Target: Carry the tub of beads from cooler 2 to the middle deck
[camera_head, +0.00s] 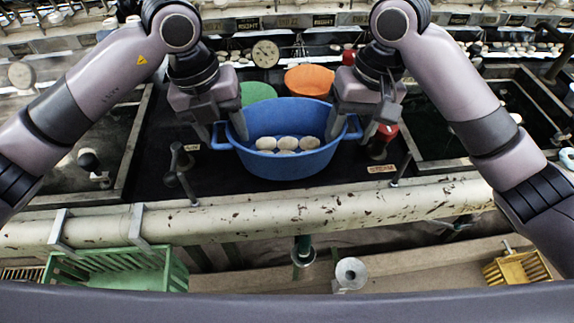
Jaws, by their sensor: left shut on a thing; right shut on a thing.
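A blue tub (288,165) with two side handles is at the middle of the head view, over the black middle deck (240,192). Several pale, rounded lumps (287,144) lie in it. My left gripper (221,134) is shut on the tub's left handle. My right gripper (353,129) is shut on its right handle. The tub looks level. I cannot tell whether its base touches the deck.
A green bowl (257,92) and an orange bowl (309,80) are behind the tub. A dark valve handle (179,170) stands left of it, a red-topped fitting (382,138) right. Dark basins flank the deck. A chipped pale pipe (300,212) runs along the front.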

